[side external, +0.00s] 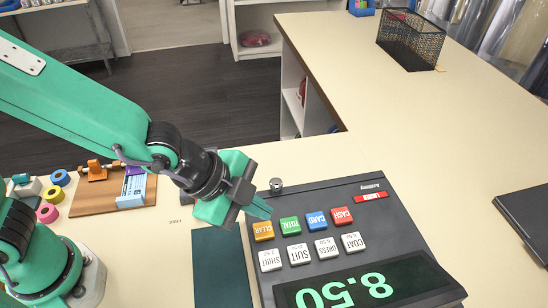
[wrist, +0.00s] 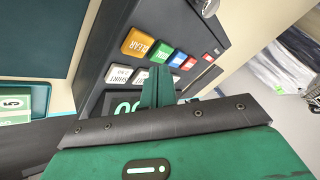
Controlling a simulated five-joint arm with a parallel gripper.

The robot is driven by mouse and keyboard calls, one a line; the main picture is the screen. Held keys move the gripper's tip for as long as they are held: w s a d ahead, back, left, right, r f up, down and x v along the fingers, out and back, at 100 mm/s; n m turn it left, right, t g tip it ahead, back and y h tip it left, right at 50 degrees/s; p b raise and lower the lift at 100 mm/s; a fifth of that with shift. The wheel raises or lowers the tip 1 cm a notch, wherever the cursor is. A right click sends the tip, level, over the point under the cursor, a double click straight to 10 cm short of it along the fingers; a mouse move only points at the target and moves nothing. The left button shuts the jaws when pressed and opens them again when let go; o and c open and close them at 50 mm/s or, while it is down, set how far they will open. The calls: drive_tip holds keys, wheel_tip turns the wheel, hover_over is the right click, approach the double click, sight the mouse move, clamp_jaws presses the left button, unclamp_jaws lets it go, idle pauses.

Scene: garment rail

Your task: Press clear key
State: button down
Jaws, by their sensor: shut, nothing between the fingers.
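The dark cash register (side external: 380,225) lies on the cream counter, its display reading 8.50. Its orange CLEAR key (side external: 263,231) is at the left end of the coloured key row. The CLEAR key also shows in the wrist view (wrist: 138,42). My gripper (side external: 268,212) is shut and empty, its green tip by the register's left edge, near and apparently above the CLEAR key. In the wrist view my fingers (wrist: 157,85) point over the white keys and hide part of them. I cannot tell the exact gap between tips and keys.
Green TOTAL (side external: 290,225), blue CARD (side external: 316,220) and red CASH (side external: 342,215) keys sit beside CLEAR, with white keys (side external: 299,253) below. A round metal knob (side external: 276,185) stands at the register's far corner. A dark green mat (side external: 222,268) lies left of it.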

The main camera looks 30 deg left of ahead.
sight(271, 227)
drive_tip(key=shift+f, duration=1.1)
drive_tip(key=shift+a+f, duration=0.1)
drive_tip(key=shift+f, duration=0.75)
idle(2.3)
drive_tip(key=shift+w+r, duration=0.1)
drive_tip(key=shift+r, duration=0.75)
idle(0.4)
drive_tip(key=shift+r, duration=2.5)
